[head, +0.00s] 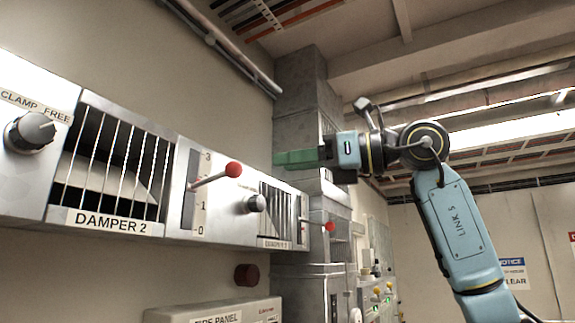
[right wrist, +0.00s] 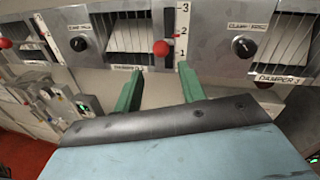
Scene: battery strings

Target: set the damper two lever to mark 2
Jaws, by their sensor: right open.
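The damper two lever ends in a red ball (head: 233,169) and sticks out beside a white scale (head: 201,192), right of the DAMPER 2 grille. In the head view its rod hides the 2, between 3 and 1. The ball also shows in the right wrist view (right wrist: 160,47), level between marks 2 and 1 from that angle; the exact setting cannot be told. My right gripper (head: 290,158) is open and empty, apart from the lever. In the right wrist view its green fingers (right wrist: 160,80) point toward the panel, below and either side of the ball. My left gripper is not in view.
A CLAMP/FREE knob (head: 30,131) sits left of the damper two grille (head: 115,165). Another knob (head: 254,203) and a second red-ball lever (head: 330,226) are farther along. A dark red round part (head: 247,275) and a grey box (head: 215,313) are below the panel.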

